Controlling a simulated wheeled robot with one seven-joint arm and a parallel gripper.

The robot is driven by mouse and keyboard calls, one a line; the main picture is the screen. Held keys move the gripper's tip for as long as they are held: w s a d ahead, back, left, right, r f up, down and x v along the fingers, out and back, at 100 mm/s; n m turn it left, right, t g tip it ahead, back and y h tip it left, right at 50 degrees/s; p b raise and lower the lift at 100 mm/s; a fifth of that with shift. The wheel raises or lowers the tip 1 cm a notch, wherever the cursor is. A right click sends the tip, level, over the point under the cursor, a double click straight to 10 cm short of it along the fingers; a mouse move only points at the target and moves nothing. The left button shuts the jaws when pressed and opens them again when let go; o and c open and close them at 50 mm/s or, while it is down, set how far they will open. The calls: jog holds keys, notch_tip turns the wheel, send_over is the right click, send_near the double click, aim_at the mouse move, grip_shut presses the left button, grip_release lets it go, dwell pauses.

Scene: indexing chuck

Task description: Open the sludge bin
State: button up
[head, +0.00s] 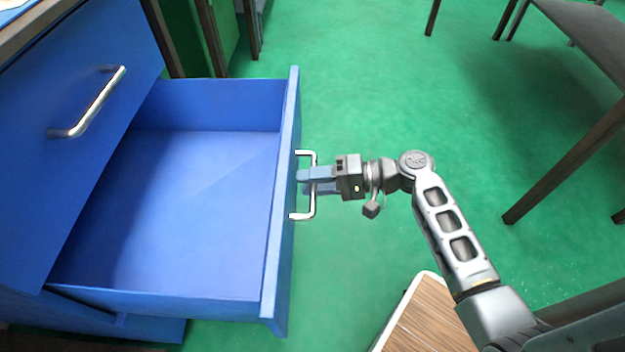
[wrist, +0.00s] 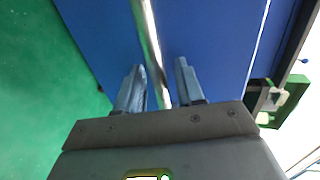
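A blue drawer (head: 190,190), which I take to be the sludge bin, stands pulled well out of a blue cabinet in the head view. Its inside looks empty. A silver bar handle (head: 313,206) is on its front, and the bar also shows in the wrist view (wrist: 152,35). My gripper (head: 308,181) is at the middle of the handle. In the wrist view its two fingers (wrist: 160,70) stand apart with the bar between them. A gap shows between the bar and the right finger; I cannot tell whether the left finger touches it.
The blue cabinet has another silver handle (head: 88,104) on a closed front above the drawer. A wood-topped piece (head: 428,318) stands at the bottom. A dark table or bench (head: 590,45) is at the upper right. Green floor (head: 370,95) is clear beyond my gripper.

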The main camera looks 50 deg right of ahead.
jog(key=p+v, duration=0.1)
jog(key=v, duration=0.6)
jog(key=shift+s+d, duration=0.2)
jog(key=shift+s, duration=0.15)
